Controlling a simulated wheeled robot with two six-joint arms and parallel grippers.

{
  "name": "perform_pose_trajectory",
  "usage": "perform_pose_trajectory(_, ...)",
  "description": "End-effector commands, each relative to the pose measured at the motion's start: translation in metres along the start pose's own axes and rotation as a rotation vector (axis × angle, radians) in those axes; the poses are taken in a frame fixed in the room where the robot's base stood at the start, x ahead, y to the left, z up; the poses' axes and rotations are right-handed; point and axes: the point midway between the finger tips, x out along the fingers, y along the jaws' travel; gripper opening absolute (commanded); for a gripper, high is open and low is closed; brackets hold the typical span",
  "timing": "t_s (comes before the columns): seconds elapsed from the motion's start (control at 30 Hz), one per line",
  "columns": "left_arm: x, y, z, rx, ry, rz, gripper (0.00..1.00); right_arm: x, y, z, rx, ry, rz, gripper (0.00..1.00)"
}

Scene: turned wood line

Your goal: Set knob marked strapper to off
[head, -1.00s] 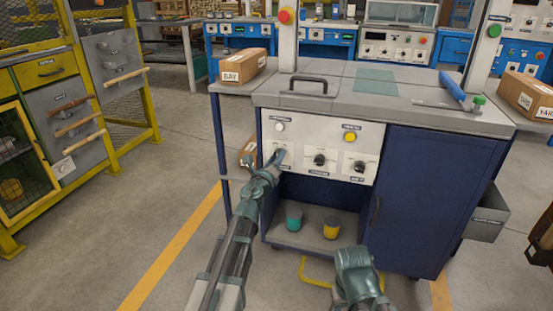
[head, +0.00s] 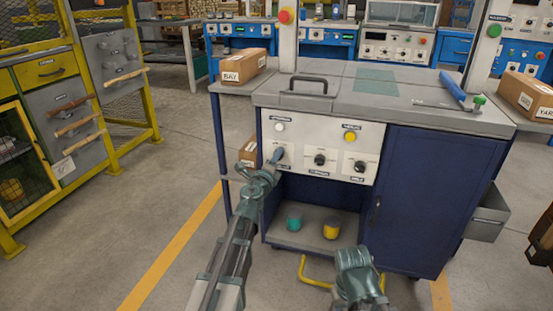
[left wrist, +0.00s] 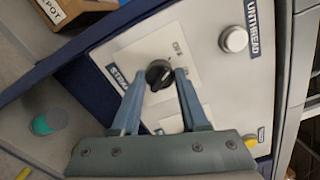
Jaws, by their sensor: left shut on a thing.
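The left black knob (left wrist: 158,74) sits on a pale plate on the cabinet's control panel (head: 337,136). In the left wrist view its blue label (left wrist: 118,79) begins with letters like "STRA", partly covered by a finger. Small lettering like "ON" is printed beside the knob; its exact setting is too small to tell. My left gripper (head: 278,154) reaches this knob in the head view and hides it there. In the wrist view its two blue fingers (left wrist: 159,76) are shut on the knob's sides. My right gripper (head: 357,265) hangs low before the cabinet; its fingers are unclear.
Two more black knobs, the middle one (head: 320,160) and the right one (head: 359,167), sit on the panel. A white button (head: 280,127) and a yellow button (head: 349,136) are above. Teal and yellow cups (head: 331,229) stand on the shelf below.

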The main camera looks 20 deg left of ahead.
Motion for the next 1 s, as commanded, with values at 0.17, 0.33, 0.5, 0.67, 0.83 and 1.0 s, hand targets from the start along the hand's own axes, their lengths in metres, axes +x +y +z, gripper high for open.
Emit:
perform_pose_trajectory(0.17, -0.0005, 0.0003, 0.0005, -0.007, -0.001, 0.000, 0.00, 0.0001, 0.0000, 0.0000, 0.000, 0.000, 0.000, 0.50)
perform_pose_trajectory(0.33, -0.0005, 0.0003, 0.0005, -0.007, -0.002, 0.000, 0.00, 0.0001, 0.0000, 0.0000, 0.000, 0.000, 0.000, 0.50)
perform_pose_trajectory(0.5, -0.0005, 0.0003, 0.0005, -0.006, -0.002, 0.000, 0.67, 0.0001, 0.0000, 0.0000, 0.000, 0.000, 0.000, 0.50)
perform_pose_trajectory(0.67, -0.0002, 0.0002, 0.0003, -0.005, -0.001, 0.000, 0.74, 0.0001, 0.0000, 0.0000, 0.000, 0.000, 0.000, 0.50)
perform_pose_trajectory(0.83, -0.0004, 0.0000, 0.0000, -0.005, -0.001, 0.000, 0.74, 0.0001, 0.0000, 0.0000, 0.000, 0.000, 0.000, 0.50)
perform_pose_trajectory(1.0, -0.0060, -0.0008, -0.0023, -0.004, 0.000, 0.000, 0.74, 0.0001, 0.0000, 0.0000, 0.000, 0.000, 0.000, 0.50)
